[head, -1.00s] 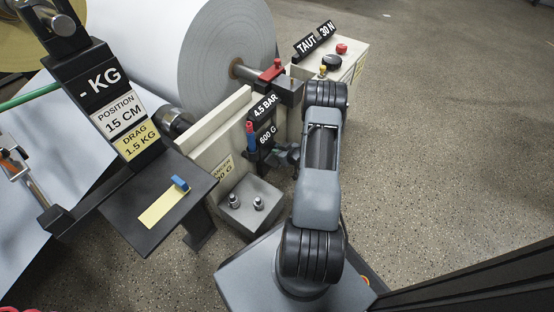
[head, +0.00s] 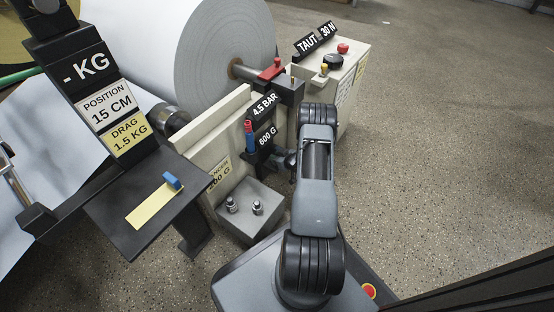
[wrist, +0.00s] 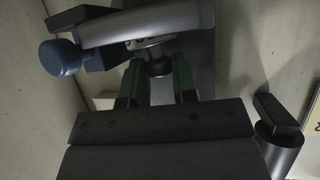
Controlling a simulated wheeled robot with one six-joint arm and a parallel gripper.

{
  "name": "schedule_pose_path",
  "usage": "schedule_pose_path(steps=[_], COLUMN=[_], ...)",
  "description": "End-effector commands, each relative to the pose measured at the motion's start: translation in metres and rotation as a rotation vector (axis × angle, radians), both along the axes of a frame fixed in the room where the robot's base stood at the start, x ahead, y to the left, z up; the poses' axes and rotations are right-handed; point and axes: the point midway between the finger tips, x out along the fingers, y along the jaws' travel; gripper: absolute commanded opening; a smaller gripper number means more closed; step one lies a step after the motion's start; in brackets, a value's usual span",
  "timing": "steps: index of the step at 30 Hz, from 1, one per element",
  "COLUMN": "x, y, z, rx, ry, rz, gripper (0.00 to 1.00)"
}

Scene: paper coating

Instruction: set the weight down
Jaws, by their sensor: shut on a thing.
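In the wrist view, my gripper (wrist: 157,90) has its two green fingers closed around a small dark, metallic weight (wrist: 158,68). A broad curved grey part lies just beyond the weight, and I cannot tell whether the weight touches it. In the head view, my gripper is mostly hidden by my arm and lies close to the dark bracket with the "600 G" sign (head: 267,139). Two small metal weights stand upright on a grey block (head: 268,227): a left weight (head: 231,206) and a right weight (head: 258,208).
A "4.5 BAR" sign (head: 263,106) and a blue-and-red handle (head: 249,135) stand beside the bracket. A pale panel (head: 203,140) rises behind the block. A black shelf (head: 112,222) is at left. A control box (head: 342,85) and large paper roll (head: 222,45) stand behind. Floor at right is clear.

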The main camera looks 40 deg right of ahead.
Motion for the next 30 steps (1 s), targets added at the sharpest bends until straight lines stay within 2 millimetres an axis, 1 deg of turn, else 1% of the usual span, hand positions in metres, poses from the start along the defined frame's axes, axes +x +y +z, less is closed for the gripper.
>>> schedule_pose_path(steps=[2, 3, 11, 12, 18, 22, 26, 30], x=[-0.003, -0.003, -0.002, -0.002, -0.002, -0.009, -0.026, -0.05], y=[0.003, 0.003, 0.002, 0.002, 0.002, 0.0, -0.002, -0.006], z=[-0.004, -0.005, -0.004, -0.004, -0.003, 0.003, 0.015, 0.029], rx=[0.003, 0.004, 0.003, 0.003, 0.003, 0.003, 0.004, 0.005], ry=[0.013, 0.015, 0.012, 0.012, 0.009, 0.01, 0.011, 0.011], rz=[0.003, 0.002, 0.002, 0.002, 0.001, 0.0, -0.003, -0.003], gripper=[0.0, 0.28, 0.53, 0.55, 0.55, 0.55, 0.55, 0.55])
